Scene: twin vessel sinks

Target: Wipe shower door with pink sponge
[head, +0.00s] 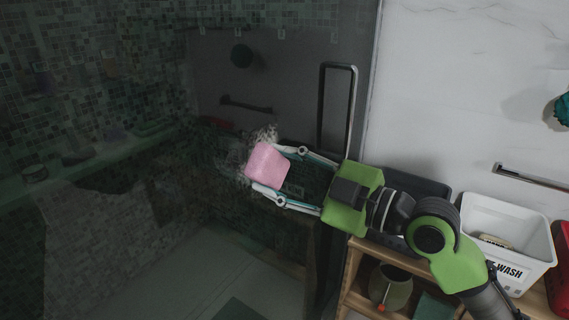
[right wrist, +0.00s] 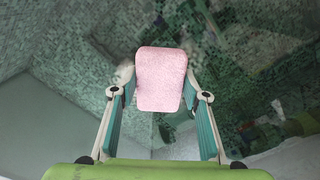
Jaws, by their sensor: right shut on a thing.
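The pink sponge (head: 266,164) is held between the fingertips of my right gripper (head: 275,170), in front of the shower door's dark glass (head: 225,75). In the right wrist view the sponge (right wrist: 161,78) sits upright between the two fingers of the gripper (right wrist: 160,90), with the glass behind it. I cannot tell whether the sponge touches the glass. A whitish smudge (head: 265,134) shows on the glass just above the sponge and spreads to its left. The door's dark handle (head: 337,108) stands upright above and right of the sponge. My left gripper is not in view.
A wooden shelf (head: 350,300) stands below my right arm, holding a dark pot (head: 391,286). A white bin (head: 510,235) with lettering and a red container (head: 560,270) are at right. A dark rail (head: 532,177) is on the white wall.

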